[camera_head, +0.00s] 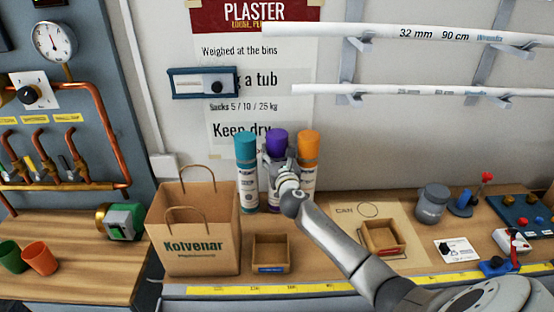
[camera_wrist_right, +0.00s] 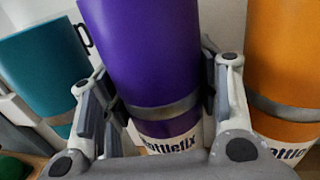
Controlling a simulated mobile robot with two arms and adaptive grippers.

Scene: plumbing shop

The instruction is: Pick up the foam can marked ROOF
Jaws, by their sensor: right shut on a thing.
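Three foam cans stand in a row at the back of the bench: a teal can (camera_head: 246,158), a purple can (camera_head: 277,141) and an orange can (camera_head: 308,144). I cannot read a ROOF mark on any of them. My right gripper (camera_head: 278,172) is shut on the purple can, with a finger on each side of it. In the right wrist view the purple can (camera_wrist_right: 145,50) fills the space between the fingers, and part of its lower label shows. The teal can (camera_wrist_right: 40,65) is left of it and the orange can (camera_wrist_right: 285,60) right. My left gripper is not in view.
A paper bag (camera_head: 195,255) stands left of the cans. A small open wooden box (camera_head: 271,266) is in front of them. A second box (camera_head: 385,250) stands near a panel marked CAN (camera_head: 345,211). Pipes (camera_head: 420,91) hang on wall brackets above right.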

